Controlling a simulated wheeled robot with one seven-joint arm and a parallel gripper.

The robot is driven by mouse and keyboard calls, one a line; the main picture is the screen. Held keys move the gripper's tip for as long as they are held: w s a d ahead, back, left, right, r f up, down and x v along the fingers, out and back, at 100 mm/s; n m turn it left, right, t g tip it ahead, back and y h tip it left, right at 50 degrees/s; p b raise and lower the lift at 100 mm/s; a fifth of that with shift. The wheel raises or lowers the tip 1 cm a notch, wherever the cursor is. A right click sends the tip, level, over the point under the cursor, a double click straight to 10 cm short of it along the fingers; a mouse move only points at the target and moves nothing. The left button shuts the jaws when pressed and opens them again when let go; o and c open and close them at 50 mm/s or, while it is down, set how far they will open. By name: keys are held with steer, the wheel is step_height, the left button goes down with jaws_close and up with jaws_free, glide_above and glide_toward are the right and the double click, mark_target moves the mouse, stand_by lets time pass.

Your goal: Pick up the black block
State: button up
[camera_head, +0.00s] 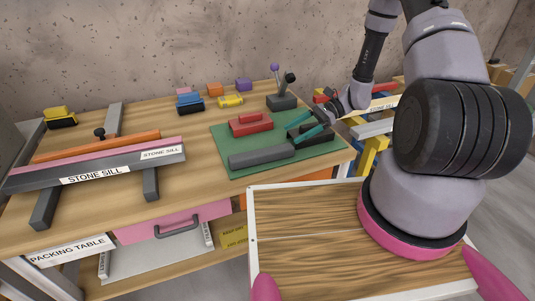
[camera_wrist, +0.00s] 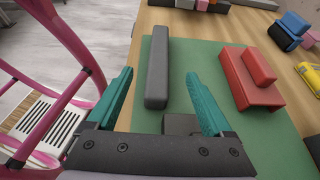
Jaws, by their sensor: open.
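A dark block (camera_wrist: 182,124), black to dark grey, lies on the green mat (camera_head: 226,143), partly hidden by my gripper's body in the wrist view. In the head view, a dark shape (camera_head: 322,134) shows under and beside the fingers; I cannot tell block from gripper there with certainty. My gripper (camera_wrist: 158,75) is open with teal fingers and nothing held between them. It also shows in the head view (camera_head: 293,134), low over the mat's right part. A long dark grey bar (camera_head: 262,157) lies along the mat's front edge, ahead of the fingertips in the wrist view (camera_wrist: 157,73).
Red blocks (camera_head: 250,124) lie on the mat, to the right of the fingers in the wrist view. Blue, yellow, orange and purple pieces stand behind. A dark stand with a lever (camera_head: 282,102) is at the mat's back. The stone sill (camera_head: 100,172) fills the left side.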

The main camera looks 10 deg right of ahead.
mark_target(263, 151)
steer(key=shift+s+a+f, duration=0.1)
steer(key=shift+a+f, duration=0.15)
steer(key=shift+f, duration=0.05)
steer(key=x, duration=1)
steer(key=shift+a, duration=0.1)
steer(key=shift+c, duration=0.3)
jaws_close()
